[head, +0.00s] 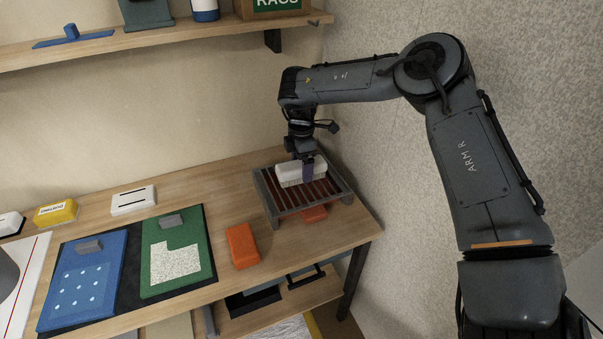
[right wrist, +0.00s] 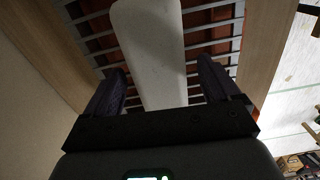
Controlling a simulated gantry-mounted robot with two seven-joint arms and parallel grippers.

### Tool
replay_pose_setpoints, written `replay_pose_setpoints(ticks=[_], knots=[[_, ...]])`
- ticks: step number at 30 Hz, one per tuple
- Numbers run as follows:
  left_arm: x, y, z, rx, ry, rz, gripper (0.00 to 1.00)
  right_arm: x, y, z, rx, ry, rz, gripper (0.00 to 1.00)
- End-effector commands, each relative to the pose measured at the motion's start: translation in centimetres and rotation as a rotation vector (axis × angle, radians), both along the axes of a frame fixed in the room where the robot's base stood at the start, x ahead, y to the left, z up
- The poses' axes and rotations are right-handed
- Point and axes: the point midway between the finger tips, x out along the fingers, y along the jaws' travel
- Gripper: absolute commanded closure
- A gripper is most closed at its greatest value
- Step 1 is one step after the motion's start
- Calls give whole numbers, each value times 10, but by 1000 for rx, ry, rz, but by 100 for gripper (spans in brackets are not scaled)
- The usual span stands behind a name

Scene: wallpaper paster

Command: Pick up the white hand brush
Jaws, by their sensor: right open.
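The white hand brush (head: 291,174) lies on the slatted rack (head: 262,196) at the right end of the table in the head view. My right gripper (head: 308,168) is over the rack from above, right at the brush. In the right wrist view, the white brush (right wrist: 148,50) lies lengthwise between the two open fingers of the gripper (right wrist: 160,88), with a gap on each side. Its near end is hidden behind the gripper body. I cannot tell how deep the fingers reach beside it. My left gripper is not in view.
An orange block (head: 242,246) lies left of the rack, and another orange piece (head: 315,214) is under it. Green (head: 190,271) and blue (head: 100,300) boards lie farther left. A wall stands close on the right; a shelf (head: 150,38) hangs above.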

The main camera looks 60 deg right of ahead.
Motion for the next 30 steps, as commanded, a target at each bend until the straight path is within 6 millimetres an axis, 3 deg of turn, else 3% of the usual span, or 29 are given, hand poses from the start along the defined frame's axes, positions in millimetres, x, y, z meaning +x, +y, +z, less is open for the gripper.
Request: replay_pose_setpoints(ticks=[9, 21, 30], knots=[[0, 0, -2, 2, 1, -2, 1, 0, 0, -7, 0, -2, 1, 12], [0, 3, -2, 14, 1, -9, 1, 0, 0, -6, 0, -2, 1, 71], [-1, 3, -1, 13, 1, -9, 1, 1, 0, -1, 0, -2, 1, 71]])
